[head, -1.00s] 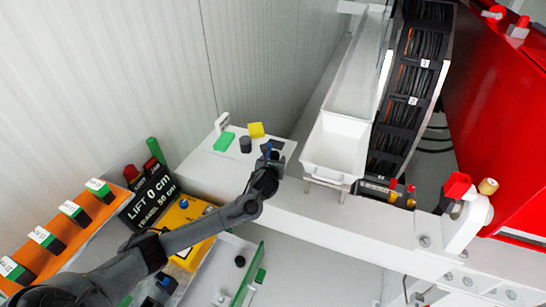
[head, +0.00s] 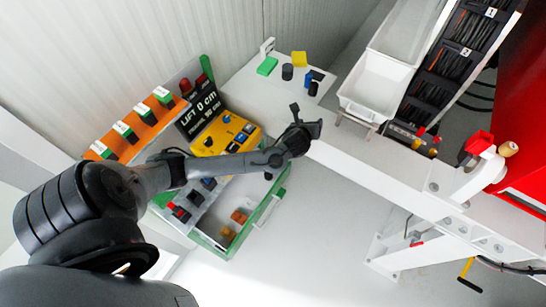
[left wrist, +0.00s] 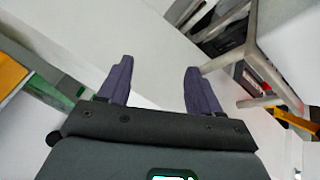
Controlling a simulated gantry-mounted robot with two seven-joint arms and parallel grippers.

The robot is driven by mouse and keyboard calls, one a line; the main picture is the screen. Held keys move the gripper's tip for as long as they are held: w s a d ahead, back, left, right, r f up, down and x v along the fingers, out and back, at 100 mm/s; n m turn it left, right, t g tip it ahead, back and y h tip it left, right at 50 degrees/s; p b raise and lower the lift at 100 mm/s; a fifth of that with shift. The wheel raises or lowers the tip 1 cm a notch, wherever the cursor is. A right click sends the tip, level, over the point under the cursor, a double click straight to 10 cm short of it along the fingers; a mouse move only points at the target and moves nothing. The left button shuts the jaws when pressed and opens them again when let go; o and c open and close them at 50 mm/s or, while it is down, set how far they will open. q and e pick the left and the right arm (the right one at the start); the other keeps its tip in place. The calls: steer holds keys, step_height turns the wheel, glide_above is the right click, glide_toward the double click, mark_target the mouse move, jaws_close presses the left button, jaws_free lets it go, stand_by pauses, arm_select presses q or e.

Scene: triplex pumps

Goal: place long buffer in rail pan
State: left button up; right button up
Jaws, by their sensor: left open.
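My left gripper (head: 311,116) is open near the front edge of the white ledge. In the left wrist view its two fingers (left wrist: 157,78) stand apart with only white surface between them. The white rail pan (head: 376,87) is right of it, farther back. On the ledge behind the gripper are a green block (head: 267,66), a dark cylinder (head: 287,72), a yellow block (head: 299,58), and small blue (head: 308,78) and black (head: 314,88) pieces close together. I cannot tell which of these, if any, is the long buffer. My right gripper is not in view.
A green-edged tray (head: 268,207) is below. Cable racks (head: 455,62) and a red machine (head: 525,125) stand at the right. The ledge front is clear.

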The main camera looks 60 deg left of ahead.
arm_select(q)
steer(key=s+d+f+n+g+h, duration=0.2)
steer(key=s+d+n, duration=0.3)
steer(key=s+d, duration=0.25)
steer(key=s+d+f+n+g+h, duration=0.1)
steer(key=s+d+f+n+h, duration=0.15)
steer(key=s+d+n, duration=0.55)
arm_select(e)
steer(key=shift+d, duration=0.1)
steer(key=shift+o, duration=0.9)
arm_select(q)
steer(key=s+d+r+n+g+h, duration=0.1)
steer(key=s+d+r+n, duration=0.1)
steer(key=s+n, duration=0.3)
steer(key=s+d+r+n+g+h, duration=0.1)
steer(key=s+d+r+n+g, duration=0.1)
steer(key=s+n, duration=0.3)
steer(key=shift+s+d+r, duration=0.45)
steer(key=shift+s+r, duration=0.3)
steer(key=shift+s, duration=1.35)
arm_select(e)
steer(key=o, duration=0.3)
